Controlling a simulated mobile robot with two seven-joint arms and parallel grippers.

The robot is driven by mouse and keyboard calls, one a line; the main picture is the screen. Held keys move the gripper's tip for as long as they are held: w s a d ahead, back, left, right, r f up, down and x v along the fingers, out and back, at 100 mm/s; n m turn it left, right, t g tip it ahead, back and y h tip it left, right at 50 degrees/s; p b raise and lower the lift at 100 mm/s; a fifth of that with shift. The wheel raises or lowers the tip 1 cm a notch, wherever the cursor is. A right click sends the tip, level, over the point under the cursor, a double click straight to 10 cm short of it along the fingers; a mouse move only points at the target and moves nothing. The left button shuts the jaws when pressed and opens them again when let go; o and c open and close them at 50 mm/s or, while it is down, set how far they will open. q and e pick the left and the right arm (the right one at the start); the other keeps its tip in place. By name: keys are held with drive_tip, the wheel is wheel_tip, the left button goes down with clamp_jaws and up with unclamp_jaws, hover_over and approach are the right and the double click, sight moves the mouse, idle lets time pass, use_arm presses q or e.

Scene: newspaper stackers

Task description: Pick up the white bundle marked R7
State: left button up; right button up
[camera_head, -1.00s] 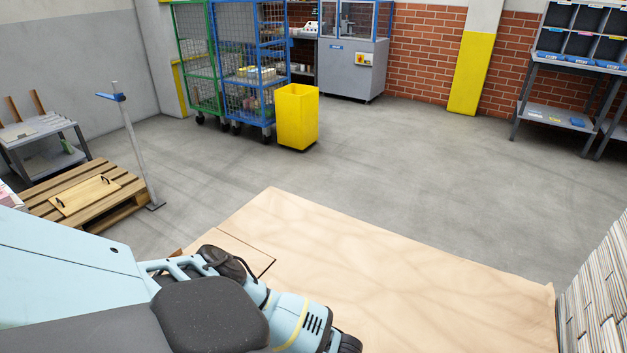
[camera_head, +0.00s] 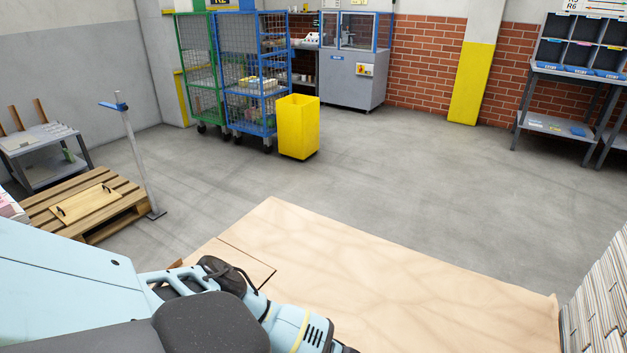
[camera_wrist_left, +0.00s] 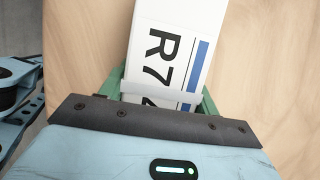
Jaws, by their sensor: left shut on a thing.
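The white bundle (camera_wrist_left: 170,22) shows in the left wrist view, marked R7 in black with a further character partly visible, beside a blue stripe. A pale band crosses it near my gripper. My left gripper (camera_wrist_left: 163,90) is shut on the bundle, with green fingers on either side of it. The bundle's far end runs out of the top of the picture. In the head view my left arm comes in from the left, but its gripper and the bundle are out of frame. My right gripper is in neither view.
A brown paper-covered surface (camera_head: 400,285) lies in front of me. Stacked papers (camera_head: 600,300) stand at its right edge. A pallet (camera_head: 120,215) and a post (camera_head: 138,160) are at left. A yellow bin (camera_head: 298,128) and a blue mesh cage (camera_head: 250,75) stand behind. The middle floor is clear.

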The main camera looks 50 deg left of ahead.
use_arm(q)
drive_tip(key=shift+w+r+p, duration=0.15)
drive_tip(key=shift+r+p, duration=0.25)
drive_tip(key=shift+r, duration=1.1)
drive_tip(key=s+d, duration=0.3)
drive_tip(key=s, duration=0.1)
drive_tip(key=s+d+r+p, duration=0.1)
drive_tip(key=s+d, duration=0.1)
drive_tip(key=s, duration=0.3)
drive_tip(key=s+d+r, duration=0.1)
drive_tip(key=s+d, duration=0.2)
drive_tip(key=s, duration=0.1)
drive_tip(key=shift+s+d, duration=0.3)
drive_tip(key=shift+s, duration=0.05)
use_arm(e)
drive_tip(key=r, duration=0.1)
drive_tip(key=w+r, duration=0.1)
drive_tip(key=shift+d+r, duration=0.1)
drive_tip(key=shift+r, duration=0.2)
use_arm(q)
drive_tip(key=shift+w+r+p, duration=0.1)
drive_tip(key=shift+r+p, duration=0.05)
drive_tip(key=shift+p, duration=0.15)
